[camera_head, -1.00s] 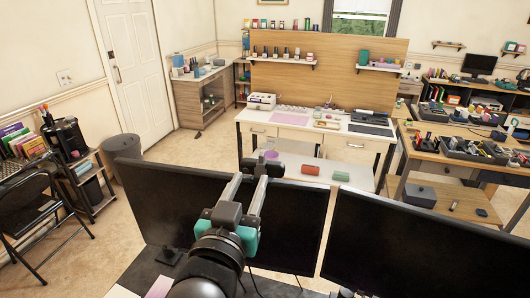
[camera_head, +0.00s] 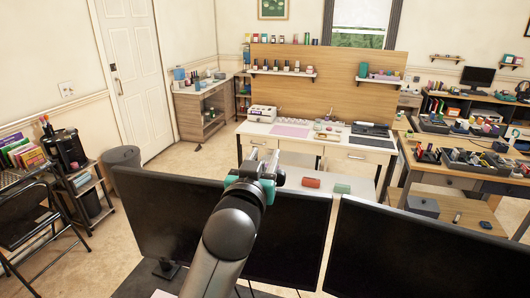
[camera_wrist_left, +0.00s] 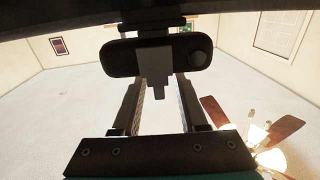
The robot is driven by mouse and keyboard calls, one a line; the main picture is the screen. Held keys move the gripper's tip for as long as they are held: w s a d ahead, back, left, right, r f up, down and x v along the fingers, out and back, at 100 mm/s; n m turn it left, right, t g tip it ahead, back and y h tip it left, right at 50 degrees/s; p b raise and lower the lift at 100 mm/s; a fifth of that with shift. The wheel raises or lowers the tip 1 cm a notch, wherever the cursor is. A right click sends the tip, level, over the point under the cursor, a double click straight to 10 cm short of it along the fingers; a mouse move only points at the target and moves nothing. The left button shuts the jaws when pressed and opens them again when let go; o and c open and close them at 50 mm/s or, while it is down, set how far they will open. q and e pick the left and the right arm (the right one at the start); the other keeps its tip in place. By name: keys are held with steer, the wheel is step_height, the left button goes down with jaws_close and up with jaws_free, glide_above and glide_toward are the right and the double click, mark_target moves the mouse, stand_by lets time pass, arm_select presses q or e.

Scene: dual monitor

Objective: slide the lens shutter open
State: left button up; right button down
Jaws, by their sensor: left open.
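In the left wrist view a dark pill-shaped webcam (camera_wrist_left: 120,57) sits ahead of my left gripper. It has a round dark disc (camera_wrist_left: 197,59) near its right end and a grey tab (camera_wrist_left: 155,70) at its middle. My left gripper (camera_wrist_left: 160,88) is open, with one finger on either side of the tab; I cannot tell whether either touches it. In the head view my left gripper (camera_head: 263,163) is at the top edge of the left monitor (camera_head: 175,215); the webcam is largely hidden there. My right gripper is not in view.
The right monitor (camera_head: 410,250) stands close beside the left one. The wrist view also shows a ceiling fan (camera_wrist_left: 258,135).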

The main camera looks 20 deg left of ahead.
arm_select(q)
steer(key=shift+w, duration=0.65)
jaws_close()
stand_by(1.1)
